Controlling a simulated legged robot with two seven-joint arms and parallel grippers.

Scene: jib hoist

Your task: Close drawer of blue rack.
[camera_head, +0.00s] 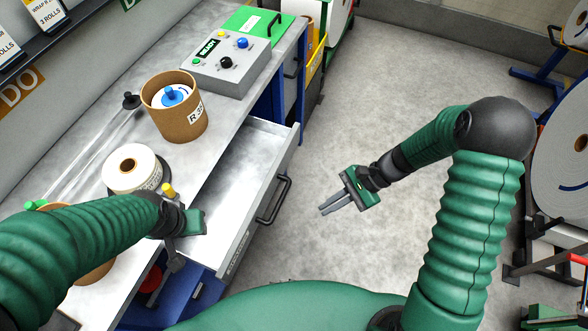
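The drawer (236,168) is pulled out from under the grey bench top, on the blue rack (196,295). Its inside looks empty. A black bar handle (274,200) is on its front face. My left gripper (174,258) is over the near end of the drawer, pointing down; its fingers overlap, so its opening is unclear. My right gripper (326,208) is above the floor, right of the handle and apart from it. Its two fingers are a little apart with nothing between them.
On the bench stand a cardboard tub (180,118) with a blue-hubbed roll, a white label roll (132,167) and a grey control box (225,62). Large reels (566,140) stand at the right. The floor (400,75) between is clear.

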